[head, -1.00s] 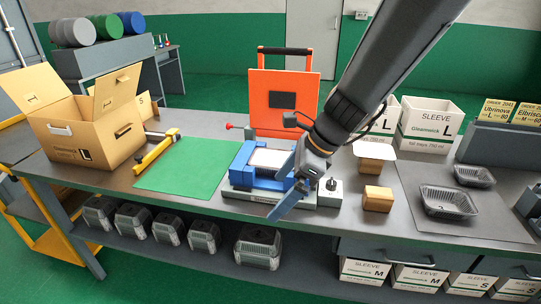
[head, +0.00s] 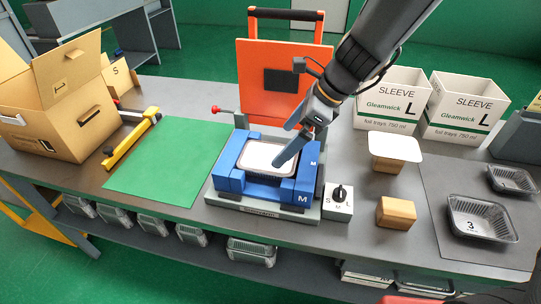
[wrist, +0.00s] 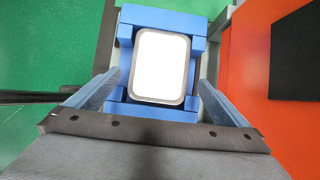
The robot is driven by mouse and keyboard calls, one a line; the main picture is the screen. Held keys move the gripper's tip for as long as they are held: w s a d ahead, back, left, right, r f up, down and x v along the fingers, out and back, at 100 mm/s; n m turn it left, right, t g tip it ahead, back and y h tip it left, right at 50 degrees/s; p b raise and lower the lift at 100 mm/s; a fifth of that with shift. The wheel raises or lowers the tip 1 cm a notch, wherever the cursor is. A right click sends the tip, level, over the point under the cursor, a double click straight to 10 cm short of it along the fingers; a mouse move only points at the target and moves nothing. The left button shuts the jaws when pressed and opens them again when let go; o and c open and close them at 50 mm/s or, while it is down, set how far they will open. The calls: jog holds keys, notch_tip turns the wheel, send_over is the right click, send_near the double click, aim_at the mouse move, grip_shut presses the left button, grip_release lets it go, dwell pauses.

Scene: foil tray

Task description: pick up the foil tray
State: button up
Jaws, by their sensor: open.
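A foil tray with a white lid (head: 270,158) sits in the blue nest of a press-like fixture (head: 228,180). In the wrist view the white-topped tray (wrist: 162,66) lies inside the blue frame (wrist: 163,17), between and beyond my fingers. My gripper (head: 287,146) is above the tray, with its blue fingers angled down toward it. In the wrist view my gripper (wrist: 160,92) is open, one finger to each side of the tray, with nothing between the fingertips that I can tell is touched. The tray's lower walls are hidden by the fixture.
An orange panel (head: 280,57) stands behind the fixture. A knob box (head: 339,203) is at its right front. A wooden block (head: 396,212), a white-topped block (head: 394,148) and empty black trays (head: 483,219) lie right. A green mat (head: 165,165) is clear on the left, beside a cardboard box (head: 60,110).

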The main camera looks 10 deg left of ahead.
aim_at(271, 157)
jog(key=x, duration=0.6)
jog(key=shift+a+f+p, duration=0.2)
jog(key=shift+a+p, duration=0.1)
jog(key=shift+p, duration=0.1)
jog(key=shift+a+f, duration=0.1)
jog(key=shift+f, duration=0.15)
jog(key=shift+f, duration=0.25)
jog(key=c, duration=0.8)
